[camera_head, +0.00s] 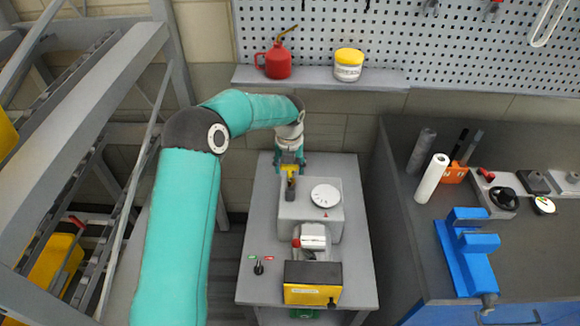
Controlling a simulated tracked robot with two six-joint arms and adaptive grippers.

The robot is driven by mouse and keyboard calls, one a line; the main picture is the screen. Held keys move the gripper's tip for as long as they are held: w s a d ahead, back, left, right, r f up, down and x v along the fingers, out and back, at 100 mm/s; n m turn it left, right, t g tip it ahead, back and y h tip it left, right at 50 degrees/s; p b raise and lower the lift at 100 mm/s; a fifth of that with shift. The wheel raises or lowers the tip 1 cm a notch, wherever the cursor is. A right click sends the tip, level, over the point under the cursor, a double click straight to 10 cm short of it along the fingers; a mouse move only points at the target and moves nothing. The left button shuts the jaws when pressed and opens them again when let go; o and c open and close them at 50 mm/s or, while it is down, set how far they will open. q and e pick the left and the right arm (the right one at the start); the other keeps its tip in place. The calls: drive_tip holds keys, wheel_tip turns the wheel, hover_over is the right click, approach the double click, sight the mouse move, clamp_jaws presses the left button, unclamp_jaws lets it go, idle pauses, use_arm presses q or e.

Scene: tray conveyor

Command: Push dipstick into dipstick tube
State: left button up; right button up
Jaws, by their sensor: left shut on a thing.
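My left gripper (290,168) reaches down from above at the back of the grey machine on the table. It is shut on the yellow handle of the dipstick (290,173). The handle is small in the picture and lies at the machine's back left part. A dark upright piece shows just below the handle, but I cannot tell whether it is the dipstick tube or part of the gripper. How deep the dipstick sits in the tube cannot be seen. My right gripper is not in view.
The grey machine (293,211) has a white round disc (325,195) on top. A yellow and black box (313,284) stands at the table's (252,232) front. A shelf with a red oil can (278,63) is behind. A workbench with a blue vise (466,255) stands right.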

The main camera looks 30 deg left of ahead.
sight(290, 176)
use_arm(q)
drive_tip(key=shift+p, duration=0.3)
idle(0.6)
drive_tip(key=shift+f+b, duration=1.65)
drive_tip(key=shift+f, duration=1.05)
drive_tip(key=o, duration=1.2)
drive_tip(key=shift+o, duration=0.2)
drive_tip(key=r, duration=0.4)
drive_tip(key=s+r, duration=0.1)
drive_tip(key=r, duration=0.3)
drive_tip(key=d+r, duration=0.1)
drive_tip(key=r, duration=0.2)
drive_tip(key=shift+s+r, duration=0.25)
drive_tip(key=shift+r, duration=0.15)
